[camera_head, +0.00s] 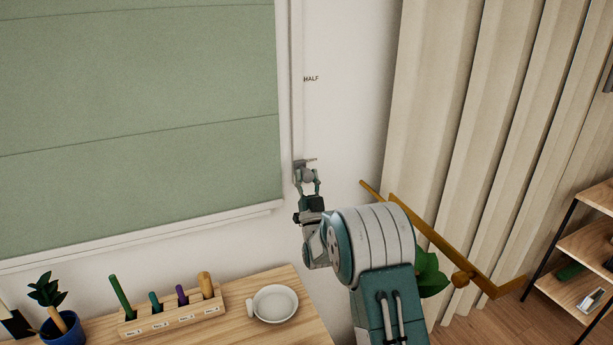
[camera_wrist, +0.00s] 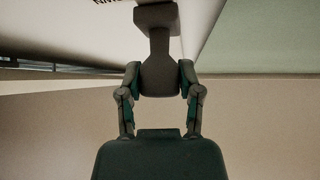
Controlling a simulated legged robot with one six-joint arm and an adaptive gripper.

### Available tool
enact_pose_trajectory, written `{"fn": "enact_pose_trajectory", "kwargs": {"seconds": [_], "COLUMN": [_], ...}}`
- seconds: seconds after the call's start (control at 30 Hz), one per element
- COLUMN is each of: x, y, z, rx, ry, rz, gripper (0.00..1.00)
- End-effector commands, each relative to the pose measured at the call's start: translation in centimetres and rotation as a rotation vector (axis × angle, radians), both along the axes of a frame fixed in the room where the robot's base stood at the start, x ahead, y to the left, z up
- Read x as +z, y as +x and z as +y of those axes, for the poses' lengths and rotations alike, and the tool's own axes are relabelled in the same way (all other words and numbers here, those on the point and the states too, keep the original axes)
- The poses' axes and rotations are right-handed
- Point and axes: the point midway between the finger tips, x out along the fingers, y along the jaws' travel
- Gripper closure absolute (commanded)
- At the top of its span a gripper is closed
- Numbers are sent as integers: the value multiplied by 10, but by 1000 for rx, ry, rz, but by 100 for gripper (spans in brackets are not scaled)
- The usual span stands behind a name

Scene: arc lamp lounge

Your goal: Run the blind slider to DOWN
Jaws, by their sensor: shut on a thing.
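The blind slider's knob (camera_head: 307,174) sits low on a pale vertical track (camera_head: 297,95) beside the window, well below the HALF mark (camera_head: 311,78). In the wrist view the knob (camera_wrist: 159,72) is a dark grey bulb with a stem, between my fingers. My gripper (camera_head: 308,183) is shut on it; in the wrist view both fingers (camera_wrist: 160,82) press on its sides. The green blind (camera_head: 140,110) hangs over the window nearly to the sill. No DOWN mark is readable; my gripper and arm cover part of the wall below the knob.
A wooden desk (camera_head: 245,316) below holds a white cup (camera_head: 274,304), a rack of coloured pegs (camera_head: 172,313) and a potted plant (camera_head: 62,326). Beige curtains (camera_head: 480,120), a brass bar (camera_head: 445,245) and a shelf (camera_head: 585,245) stand to the right.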

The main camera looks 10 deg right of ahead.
Motion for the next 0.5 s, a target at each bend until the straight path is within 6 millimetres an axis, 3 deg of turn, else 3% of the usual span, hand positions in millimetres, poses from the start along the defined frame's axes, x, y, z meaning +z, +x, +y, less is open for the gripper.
{"fn": "enact_pose_trajectory", "kwargs": {"seconds": [0.07,0.1,0.13,0.17,0.5], "x": [-7,-7,-7,-7,-3], "y": [1,0,1,1,0], "z": [0,0,0,0,0], "rx": [1,0,0,1,0], "ry": [-1,0,0,-1,0], "rz": [17,18,18,17,9], "gripper": [100,36,23,18,18]}}
